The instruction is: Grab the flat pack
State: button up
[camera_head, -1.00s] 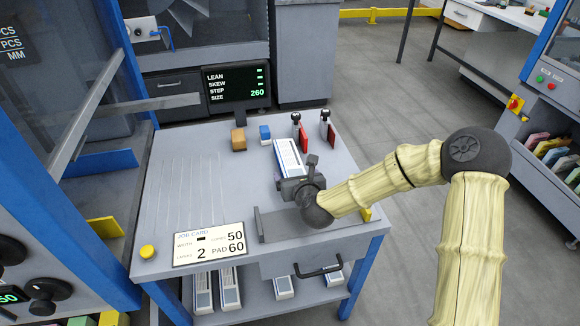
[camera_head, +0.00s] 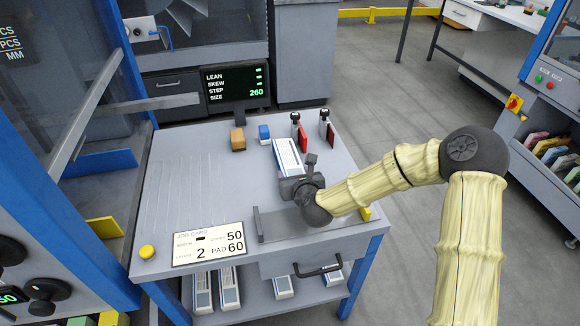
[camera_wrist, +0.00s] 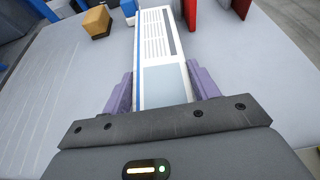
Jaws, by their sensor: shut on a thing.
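The flat pack (camera_head: 287,156) is a long white pack with a blue edge and printed grey lines, lying along the right half of the grey table top. In the wrist view the pack (camera_wrist: 158,48) runs straight away from me between two purple fingers. My gripper (camera_wrist: 163,88) is shut on its near end, one finger against each long side. In the head view my gripper (camera_head: 298,182) hides the pack's near end. I cannot tell whether the pack is touching the table or slightly above it.
An orange block (camera_head: 238,140), a blue block (camera_head: 264,133) and two red-bladed stamps (camera_head: 302,136) (camera_head: 328,130) stand behind the pack. A job card (camera_head: 210,244) and a yellow button (camera_head: 147,252) are at the front left. A low metal fence (camera_head: 320,222) runs along the front edge. The left table top is clear.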

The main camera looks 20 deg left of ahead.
jog(key=shift+r, duration=0.15)
notch_tip(320, 180, up, 10)
jog(key=p, duration=0.2)
dwell(0.6)
